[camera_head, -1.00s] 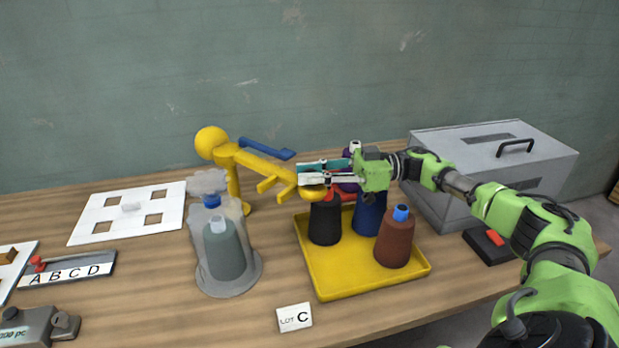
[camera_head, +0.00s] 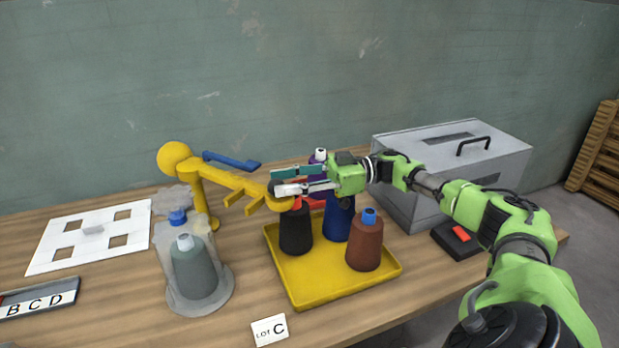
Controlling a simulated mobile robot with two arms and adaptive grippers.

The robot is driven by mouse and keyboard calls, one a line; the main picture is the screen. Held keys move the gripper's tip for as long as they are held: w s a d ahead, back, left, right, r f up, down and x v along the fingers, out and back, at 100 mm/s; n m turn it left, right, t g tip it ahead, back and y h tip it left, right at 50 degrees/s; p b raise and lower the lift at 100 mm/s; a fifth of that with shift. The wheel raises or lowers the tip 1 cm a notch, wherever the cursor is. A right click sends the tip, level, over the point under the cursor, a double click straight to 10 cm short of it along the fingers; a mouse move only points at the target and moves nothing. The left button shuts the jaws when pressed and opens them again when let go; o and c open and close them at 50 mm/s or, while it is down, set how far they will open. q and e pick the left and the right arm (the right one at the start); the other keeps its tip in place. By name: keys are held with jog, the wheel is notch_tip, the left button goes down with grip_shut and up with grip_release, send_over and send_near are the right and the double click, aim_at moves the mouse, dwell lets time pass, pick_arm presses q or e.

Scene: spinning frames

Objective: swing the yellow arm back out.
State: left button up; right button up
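The yellow arm (camera_head: 238,186) reaches right from a yellow post with a round ball top (camera_head: 174,157). Its rounded end (camera_head: 279,204) lies over the back left of the yellow tray, by the black spool (camera_head: 296,232). A dark knob (camera_head: 277,188) shows at that end. My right gripper (camera_head: 273,182) comes in from the right at the knob. Its teal and white fingers stand apart, with the knob near their tips; whether they touch it is unclear. My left gripper is out of view.
The yellow tray (camera_head: 322,292) also holds blue (camera_head: 339,222) and brown (camera_head: 366,247) spools. A grey-green spool (camera_head: 195,268) stands in a translucent cover at left. A grey box (camera_head: 450,150) and red-button block (camera_head: 460,238) are right. A blue bar (camera_head: 231,161) lies behind the arm.

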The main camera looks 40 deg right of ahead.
jog(key=v, duration=1)
